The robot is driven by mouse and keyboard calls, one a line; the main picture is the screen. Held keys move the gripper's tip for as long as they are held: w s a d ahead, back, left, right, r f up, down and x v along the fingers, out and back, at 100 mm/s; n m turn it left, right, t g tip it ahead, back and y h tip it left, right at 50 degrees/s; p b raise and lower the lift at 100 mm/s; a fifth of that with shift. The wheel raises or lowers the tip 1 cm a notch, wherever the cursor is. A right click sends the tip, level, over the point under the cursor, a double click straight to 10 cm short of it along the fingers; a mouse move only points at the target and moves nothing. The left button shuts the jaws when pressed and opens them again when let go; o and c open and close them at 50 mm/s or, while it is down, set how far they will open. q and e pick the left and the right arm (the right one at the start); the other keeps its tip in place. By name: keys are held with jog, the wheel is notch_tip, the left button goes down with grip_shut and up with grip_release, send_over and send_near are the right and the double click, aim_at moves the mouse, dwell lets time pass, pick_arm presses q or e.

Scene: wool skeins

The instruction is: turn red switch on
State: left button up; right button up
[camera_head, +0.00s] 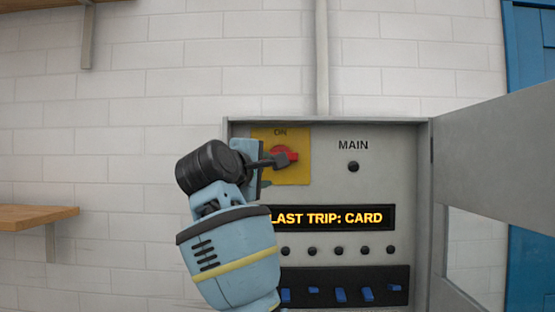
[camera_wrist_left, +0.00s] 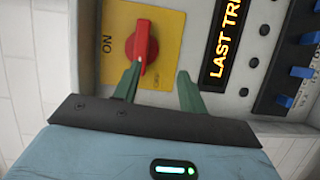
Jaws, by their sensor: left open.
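The red switch (camera_head: 287,154) is a rotary knob on a yellow plate (camera_head: 298,175) at the upper left of the grey panel, with "ON" printed above it. Whether the finger touches the knob cannot be told. My right gripper does not show.
The grey panel box (camera_head: 410,190) has its door (camera_head: 490,150) swung open to the right. A display (camera_head: 330,218) reads "LAST TRIP: CARD". Below are several black buttons and blue switches (camera_head: 340,295). A wooden shelf (camera_head: 35,216) is at left; white brick wall lies between.

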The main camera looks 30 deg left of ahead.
pick_arm(q)
jog(key=w+r, duration=0.2)
jog(key=w, duration=0.5)
jog(key=shift+r, duration=0.4)
jog(key=shift+a, duration=0.1)
jog(key=shift+c, duration=0.4)
grip_shut()
